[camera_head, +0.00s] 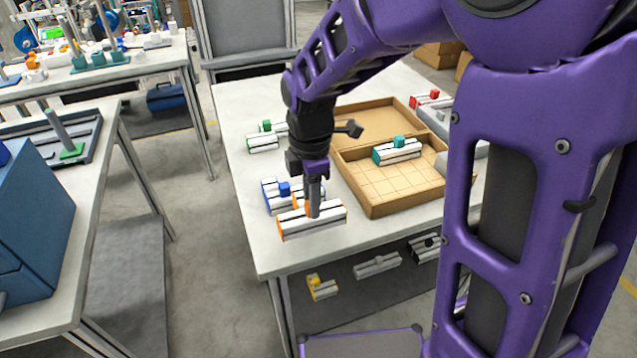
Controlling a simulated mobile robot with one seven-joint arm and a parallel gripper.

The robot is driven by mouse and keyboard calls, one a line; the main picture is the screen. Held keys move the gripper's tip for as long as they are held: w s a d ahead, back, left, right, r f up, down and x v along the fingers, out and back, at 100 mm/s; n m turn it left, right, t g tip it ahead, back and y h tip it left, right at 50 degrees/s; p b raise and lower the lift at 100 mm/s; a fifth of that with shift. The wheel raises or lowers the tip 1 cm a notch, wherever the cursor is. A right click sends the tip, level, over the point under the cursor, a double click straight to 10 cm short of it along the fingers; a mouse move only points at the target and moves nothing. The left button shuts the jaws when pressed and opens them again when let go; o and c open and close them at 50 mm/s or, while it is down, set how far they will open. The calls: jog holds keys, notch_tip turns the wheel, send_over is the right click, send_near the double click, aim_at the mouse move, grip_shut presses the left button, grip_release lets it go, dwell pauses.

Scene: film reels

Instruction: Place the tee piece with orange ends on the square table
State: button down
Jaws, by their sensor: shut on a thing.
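The tee piece with orange ends (330,219) is white with dark grooves and lies at the near left part of the light-topped table (290,258). My gripper (314,212) points straight down and is shut on the middle of this piece. The fingers cover part of its stem. I cannot tell whether the piece touches the tabletop or is held just above it. Which table is the square one is not clear from this view.
A blue-ended tee piece (270,196) lies close behind the held one. A green-ended piece (262,143) is farther back. An open cardboard box (385,207) holds a teal-ended piece (398,153). A tray table (98,180) stands left, across a floor gap. Several pieces lie on the lower shelf.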

jog(key=shift+f+b, duration=0.5)
jog(key=shift+f, duration=2)
jog(key=shift+f, duration=0.1)
jog(key=c, duration=0.7)
grip_release()
jog(key=shift+f, duration=0.1)
jog(key=shift+o, duration=0.2)
notch_tip(320, 180, up, 12)
jog(key=shift+f+p, duration=0.1)
jog(key=shift+p, duration=1.15)
jog(key=shift+r, duration=0.3)
